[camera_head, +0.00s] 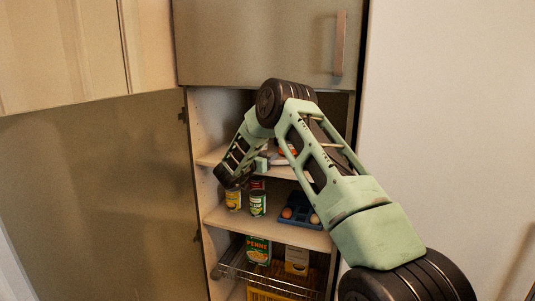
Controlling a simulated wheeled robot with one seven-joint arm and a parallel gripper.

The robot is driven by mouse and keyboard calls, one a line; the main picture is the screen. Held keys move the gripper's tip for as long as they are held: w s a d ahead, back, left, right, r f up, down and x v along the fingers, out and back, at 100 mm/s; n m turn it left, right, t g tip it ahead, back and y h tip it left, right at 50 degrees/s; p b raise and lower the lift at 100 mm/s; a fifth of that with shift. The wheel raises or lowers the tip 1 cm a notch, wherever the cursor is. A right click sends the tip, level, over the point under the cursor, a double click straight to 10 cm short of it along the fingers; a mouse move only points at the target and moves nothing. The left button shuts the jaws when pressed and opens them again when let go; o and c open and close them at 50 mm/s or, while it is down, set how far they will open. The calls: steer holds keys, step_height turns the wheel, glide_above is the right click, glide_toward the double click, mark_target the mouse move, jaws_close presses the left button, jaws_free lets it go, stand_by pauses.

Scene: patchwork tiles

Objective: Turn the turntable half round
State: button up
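An open tall cupboard shows shelves behind my arm. On the upper shelf (212,158), a pale, flat item (279,161) with something orange-red (289,150) by it shows in part between my arm links. It may be the turntable, but I cannot tell for sure. My arm reaches into the cupboard and bends down in front of this shelf. My gripper (263,163) seems to be at the shelf's front, close to the pale item; its fingers are too small and covered to tell if they are open, shut or touching.
The middle shelf (227,220) holds cans (258,203) and a blue tray (291,216) with round items. A closed upper door (255,45) hangs above; a white panel (450,130) stands right.

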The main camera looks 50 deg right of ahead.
steer(key=shift+d, duration=0.3)
jaws_close()
steer(key=shift+s+t, duration=0.1)
steer(key=shift+t, duration=0.2)
